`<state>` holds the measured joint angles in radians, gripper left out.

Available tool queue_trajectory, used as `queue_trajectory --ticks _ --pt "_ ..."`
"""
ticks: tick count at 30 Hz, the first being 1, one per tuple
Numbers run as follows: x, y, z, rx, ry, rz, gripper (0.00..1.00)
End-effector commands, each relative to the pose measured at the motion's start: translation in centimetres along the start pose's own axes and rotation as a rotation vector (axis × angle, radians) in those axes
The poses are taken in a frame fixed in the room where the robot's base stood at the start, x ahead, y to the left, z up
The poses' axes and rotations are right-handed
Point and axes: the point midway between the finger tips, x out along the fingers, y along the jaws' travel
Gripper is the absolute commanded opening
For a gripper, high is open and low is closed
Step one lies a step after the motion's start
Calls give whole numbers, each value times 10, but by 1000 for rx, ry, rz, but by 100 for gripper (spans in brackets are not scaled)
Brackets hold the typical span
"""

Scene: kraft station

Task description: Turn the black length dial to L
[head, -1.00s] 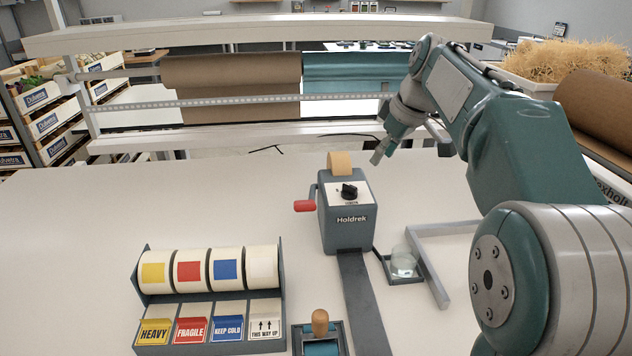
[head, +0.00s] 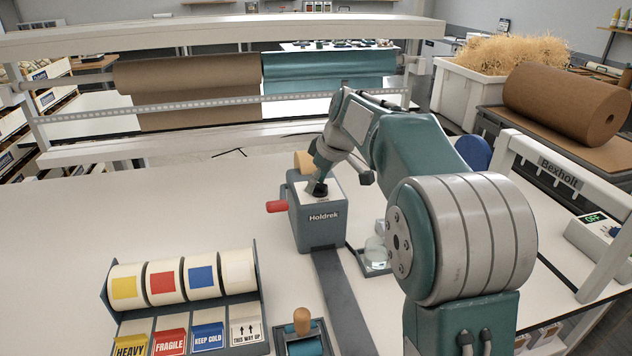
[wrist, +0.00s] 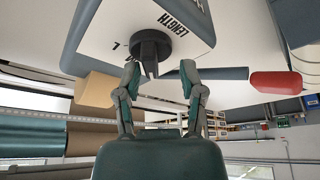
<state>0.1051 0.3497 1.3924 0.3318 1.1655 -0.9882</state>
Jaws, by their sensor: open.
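The grey Holdrek tape machine (head: 318,222) stands on the white table, with a roll of tan tape (head: 304,162) at its back. Its black length dial (head: 317,189) is on the pale top face, partly hidden by my gripper (head: 318,178) in the head view. In the wrist view, the dial (wrist: 151,47) is a round black knob beside the word LENGTH and a letter that looks like an L. My gripper (wrist: 160,80) has its two fingers apart, with the dial just beyond and between the fingertips. I cannot tell whether they touch it.
A red-handled crank (head: 277,207) sticks out from the machine's left side; it also shows in the wrist view (wrist: 275,83). A label dispenser (head: 255,290) stands front left.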

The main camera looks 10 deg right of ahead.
Motion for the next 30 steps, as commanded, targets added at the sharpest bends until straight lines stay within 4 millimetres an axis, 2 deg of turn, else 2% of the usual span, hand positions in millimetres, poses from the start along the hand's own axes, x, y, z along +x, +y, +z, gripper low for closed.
queue_trajectory --ticks 8,9,11,12,30 --pt "2 1 1 2 0 1 51" --pt "2 0 0 1 -1 2 34" --pt "2 0 0 1 -1 2 7" --pt "2 -1 -1 1 -1 2 0" --pt "2 0 -2 21 3 12 0"
